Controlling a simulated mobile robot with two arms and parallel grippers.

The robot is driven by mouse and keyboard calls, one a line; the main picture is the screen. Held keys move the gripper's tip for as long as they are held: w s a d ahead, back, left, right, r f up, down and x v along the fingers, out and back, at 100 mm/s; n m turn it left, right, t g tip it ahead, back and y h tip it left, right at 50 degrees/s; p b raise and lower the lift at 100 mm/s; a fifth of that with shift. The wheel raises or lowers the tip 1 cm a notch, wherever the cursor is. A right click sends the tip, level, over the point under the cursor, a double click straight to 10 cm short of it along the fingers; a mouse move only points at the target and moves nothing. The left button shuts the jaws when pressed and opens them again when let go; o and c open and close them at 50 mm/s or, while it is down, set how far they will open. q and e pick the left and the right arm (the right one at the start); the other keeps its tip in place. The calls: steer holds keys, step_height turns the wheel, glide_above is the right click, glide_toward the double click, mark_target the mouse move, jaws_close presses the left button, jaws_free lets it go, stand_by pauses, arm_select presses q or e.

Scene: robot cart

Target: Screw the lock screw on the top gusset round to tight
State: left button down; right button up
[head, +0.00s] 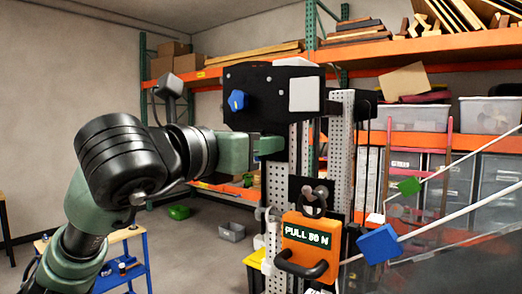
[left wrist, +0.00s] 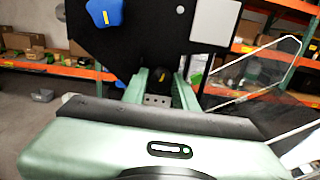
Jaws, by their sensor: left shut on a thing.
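The top gusset, a black plate (head: 270,75), sits high on a perforated grey post in the head view; it also fills the upper middle of the left wrist view (left wrist: 150,32). A blue knob (head: 236,101) with a yellow mark (left wrist: 105,14) and a pale square panel (head: 304,94) are on its face. My left gripper (head: 272,147) is at the plate's lower edge. In the left wrist view its green fingers (left wrist: 163,82) are shut on a black knob (left wrist: 162,72) with a yellow mark, apparently the lock screw. The fingers partly hide it. My right gripper is not in view.
An orange box (head: 308,238) marked "PULL 50 N" with a black handle hangs lower on the post. Loaded orange shelves (head: 440,52) stand behind.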

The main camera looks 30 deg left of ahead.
arm_select(q)
steer(key=shift+f+m+b, duration=0.2)
steer(key=shift+m+b, duration=0.6)
steer(key=shift+m, duration=14.5)
steer(key=c, duration=1.1)
jaws_free()
